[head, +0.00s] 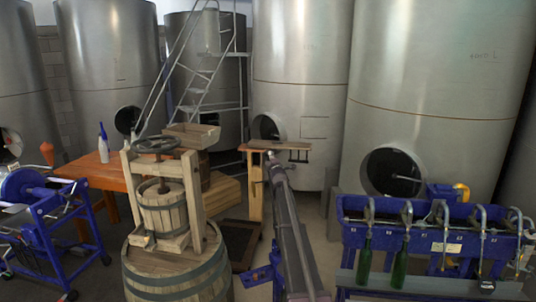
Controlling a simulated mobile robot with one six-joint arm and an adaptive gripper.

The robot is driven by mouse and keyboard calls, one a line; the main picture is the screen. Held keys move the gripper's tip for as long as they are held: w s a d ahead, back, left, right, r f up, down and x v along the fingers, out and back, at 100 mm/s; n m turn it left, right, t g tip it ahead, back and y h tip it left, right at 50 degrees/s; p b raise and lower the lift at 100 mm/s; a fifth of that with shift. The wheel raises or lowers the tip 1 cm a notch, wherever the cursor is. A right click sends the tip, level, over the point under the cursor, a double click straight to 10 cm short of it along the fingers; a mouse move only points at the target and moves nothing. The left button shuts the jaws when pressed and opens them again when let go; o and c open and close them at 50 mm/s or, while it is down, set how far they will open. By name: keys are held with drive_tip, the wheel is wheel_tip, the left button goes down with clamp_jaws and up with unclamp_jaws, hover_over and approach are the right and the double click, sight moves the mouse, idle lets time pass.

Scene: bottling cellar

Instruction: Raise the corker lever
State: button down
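A long grey bar (290,230) runs from the bottom edge up to a dark end near a small wooden stand (256,190). I cannot tell whether this bar is the corker lever or a part of my arm. A blue bracket (262,275) shows low beside the bar, on its left; how the two join is hidden. No other thing in view is clearly a corker lever. I do not make out my gripper or its fingers in the head view.
A wooden barrel (175,285) carries a basket press (163,210) at centre left. A blue wheeled machine (52,225) stands far left, by an orange table (100,172). A blue bottle filler (430,232) with two green bottles stands right. Steel tanks (300,70) and a ladder (200,80) fill the back.

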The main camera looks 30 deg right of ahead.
drive_tip(key=s, duration=0.1)
drive_tip(key=s+a, duration=0.1)
drive_tip(key=s, duration=0.1)
drive_tip(key=s+r, duration=0.1)
drive_tip(key=shift+s+a+r+p, duration=0.1)
drive_tip(key=shift+s+a+p, duration=0.05)
drive_tip(key=shift+s+p, duration=0.25)
drive_tip(key=shift+a, duration=0.1)
drive_tip(key=s+a+f+m+g+y+b, duration=0.1)
drive_tip(key=s+a+f+m+g+b, duration=0.35)
drive_tip(key=s+a+f, duration=0.6)
drive_tip(key=s+a+f+m+g+b, duration=0.4)
drive_tip(key=s+a+f+m+g, duration=0.3)
drive_tip(key=a+f, duration=0.6)
drive_tip(key=s+a+f+m+g+y+b, duration=0.1)
drive_tip(key=s+a+f, duration=0.4)
drive_tip(key=s, duration=0.6)
drive_tip(key=s+a+f+m+g+y+b, duration=0.1)
drive_tip(key=s+a+f+g, duration=0.4)
drive_tip(key=s, duration=0.6)
drive_tip(key=s+a+f+m+g+y+b, duration=0.1)
drive_tip(key=s+a+f+g+y+b, duration=0.1)
drive_tip(key=s+a, duration=0.7)
wheel_tip(320, 180, down, 3)
drive_tip(key=shift+s+f+g+y+b, duration=0.25)
drive_tip(key=shift+s+g+b, duration=0.3)
drive_tip(key=shift+s+b, duration=0.65)
